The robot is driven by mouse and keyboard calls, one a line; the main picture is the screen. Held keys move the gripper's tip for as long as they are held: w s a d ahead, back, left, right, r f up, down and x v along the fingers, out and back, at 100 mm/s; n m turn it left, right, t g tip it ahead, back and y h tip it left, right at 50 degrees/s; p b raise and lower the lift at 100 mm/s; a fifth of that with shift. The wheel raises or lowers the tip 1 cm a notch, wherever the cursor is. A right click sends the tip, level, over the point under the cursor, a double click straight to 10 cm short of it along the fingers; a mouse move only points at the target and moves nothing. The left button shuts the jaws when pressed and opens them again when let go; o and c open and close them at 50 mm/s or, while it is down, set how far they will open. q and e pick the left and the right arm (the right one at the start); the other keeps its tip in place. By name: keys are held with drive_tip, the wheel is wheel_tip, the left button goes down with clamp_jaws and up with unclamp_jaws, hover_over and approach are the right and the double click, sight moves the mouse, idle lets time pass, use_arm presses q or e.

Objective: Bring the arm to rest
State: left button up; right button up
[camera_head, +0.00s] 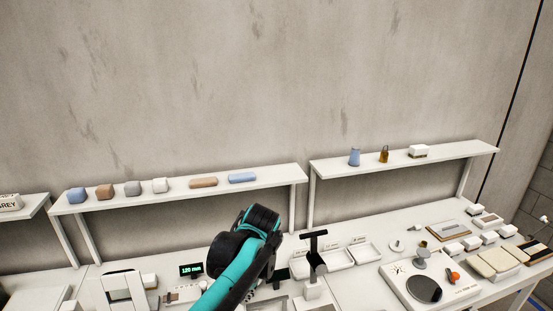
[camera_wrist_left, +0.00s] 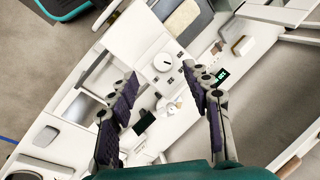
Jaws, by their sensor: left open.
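My left arm (camera_head: 243,262), teal with black joints, rises from the bottom edge into the middle of the head view, over the front of the white bench. Its fingers cannot be made out there. In the left wrist view my left gripper (camera_wrist_left: 160,78) is open, with its two dark ribbed fingers wide apart and nothing between them. The fingers hang above the white bench, and no contact with anything shows. My right gripper is in neither view.
The bench holds a green-digit display (camera_head: 191,270), a black T-shaped stand (camera_head: 315,246), white trays (camera_head: 335,259) and a white unit with a dark disc (camera_head: 424,289). Behind, a left shelf (camera_head: 270,181) bears several small blocks; a right shelf (camera_head: 455,154) holds a blue cup (camera_head: 354,157).

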use_arm(q)
drive_tip(key=s+a+f+b, duration=0.1)
drive_tip(key=s+f+b, duration=0.1)
drive_tip(key=f, duration=0.1)
drive_tip(key=s+a+f+t+h+b, duration=0.1)
drive_tip(key=s+a+f+b, duration=0.1)
drive_tip(key=s+f+b, duration=0.1)
drive_tip(key=s+a+f+n+t+h+b, duration=0.1)
drive_tip(key=s+f+b, duration=0.1)
drive_tip(key=s+f, duration=0.1)
drive_tip(key=shift+a+f, duration=0.2)
drive_tip(key=shift+f, duration=0.1)
drive_tip(key=s+a+f+n+t+b, duration=0.1)
drive_tip(key=s+f+t+b, duration=0.1)
drive_tip(key=s+f+b, duration=0.1)
drive_tip(key=s+f+t+h+b, duration=0.1)
drive_tip(key=s+f+t+b, duration=0.1)
drive_tip(key=f+b, duration=0.3)
wheel_tip(320, 180, down, 4)
drive_tip(key=shift+s+a+r+n+h, duration=0.2)
drive_tip(key=shift+s+a+n+h, duration=0.15)
drive_tip(key=shift+s, duration=0.5)
